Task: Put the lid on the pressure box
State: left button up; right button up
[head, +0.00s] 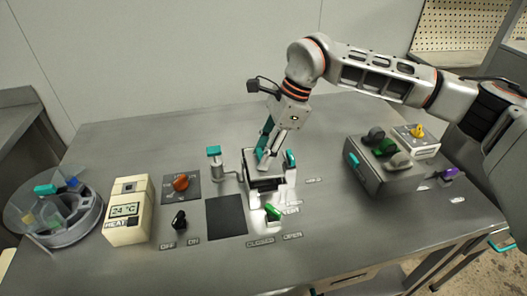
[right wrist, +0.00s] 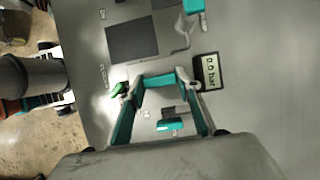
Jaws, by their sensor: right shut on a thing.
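The pressure box (head: 266,184) is a small light box with a dark front, near the middle of the bench. My right gripper (head: 264,162) reaches down over it from above. In the right wrist view my gripper (right wrist: 162,82) has its fingertips shut on the ends of a teal bar (right wrist: 158,82), which looks like the lid's handle. The lid's plate is largely hidden, and I cannot tell whether it touches the box's rim. Another teal part stands at the box's right side (head: 291,158). It also shows between the fingers in the wrist view (right wrist: 170,126). My left gripper is not in view.
A post with a teal top (head: 214,153) stands left of the box; a dark square pad (head: 226,216) lies in front-left. A green lever (head: 272,212) is in front. A heat unit (head: 126,210) and round tray (head: 50,228) stand left, a grey box (head: 382,174) right.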

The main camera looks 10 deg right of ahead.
dwell(1.0)
jog(key=shift+f, duration=0.15)
jog(key=shift+f, duration=0.35)
jog(key=shift+f, duration=0.5)
dwell(0.7)
jog(key=shift+r, duration=0.2)
jog(key=shift+f, duration=0.45)
dwell(0.6)
jog(key=shift+f+p, duration=0.1)
jog(key=shift+p, duration=0.2)
dwell(0.5)
jog(key=o, duration=1.5)
